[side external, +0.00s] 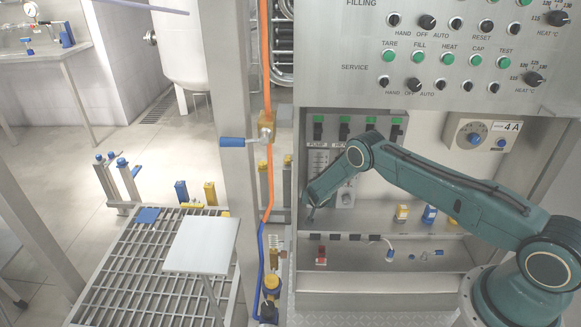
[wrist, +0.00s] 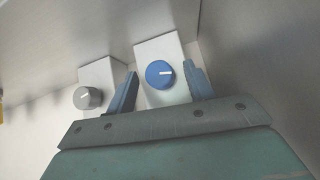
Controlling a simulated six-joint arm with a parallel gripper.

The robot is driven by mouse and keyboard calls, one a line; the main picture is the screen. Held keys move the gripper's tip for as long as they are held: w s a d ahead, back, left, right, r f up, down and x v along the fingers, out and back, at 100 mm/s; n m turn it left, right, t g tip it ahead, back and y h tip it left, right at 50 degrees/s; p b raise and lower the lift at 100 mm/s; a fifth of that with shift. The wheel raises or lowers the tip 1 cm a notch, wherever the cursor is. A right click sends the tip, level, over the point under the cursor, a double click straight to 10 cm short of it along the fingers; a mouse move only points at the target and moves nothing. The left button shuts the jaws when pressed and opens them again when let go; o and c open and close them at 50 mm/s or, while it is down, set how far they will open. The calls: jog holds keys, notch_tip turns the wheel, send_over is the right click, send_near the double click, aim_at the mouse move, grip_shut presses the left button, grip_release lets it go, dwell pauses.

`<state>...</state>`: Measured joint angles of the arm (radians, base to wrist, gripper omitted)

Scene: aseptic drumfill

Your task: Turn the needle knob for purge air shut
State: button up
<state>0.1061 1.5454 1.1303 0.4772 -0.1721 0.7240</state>
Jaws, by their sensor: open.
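A blue round knob (wrist: 160,74) with a white pointer line sits on a pale block in the wrist view. The pointer lies roughly sideways, toward the right. No label shows which knob is for purge air. My gripper (wrist: 162,68) is open, with one finger on each side of the blue knob; visible gaps remain between fingers and knob. A grey knob (wrist: 87,98) on a second pale block is to the left, outside the fingers. In the side external view my gripper (side external: 311,205) is low at the left end of the cabinet recess; the blue knob cannot be made out there.
A panel of switches and buttons (side external: 450,50) hangs above the recess. A steel post (side external: 222,180) with an orange hose (side external: 266,75) stands left of my gripper. A shelf below holds a red item (side external: 321,254). A wall (wrist: 255,60) rises close on the right in the wrist view.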

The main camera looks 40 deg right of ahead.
jog(key=shift+c, duration=0.2)
jog(key=c, duration=0.9)
jog(key=shift+s+d, duration=0.1)
jog(key=shift+s+d+f+m+t+y, duration=0.1)
jog(key=shift+m+t+y, duration=0.35)
jog(key=shift+t, duration=0.1)
jog(key=shift+s+d+m+t+y, duration=0.1)
jog(key=shift+m+t+y, duration=0.25)
jog(key=shift+t+y, duration=0.15)
jog(key=m+t+y, duration=0.2)
jog(key=t, duration=0.1)
jog(key=shift+s+d+f, duration=0.15)
jog(key=m+t, duration=0.1)
jog(key=m+t+y, duration=0.1)
jog(key=t, duration=0.1)
jog(key=shift+s+d+f+y, duration=0.1)
jog(key=shift+f+y, duration=0.15)
jog(key=shift+f+m+t+y, duration=0.1)
jog(key=shift+m+t+y, duration=0.3)
jog(key=shift+m+t, duration=0.45)
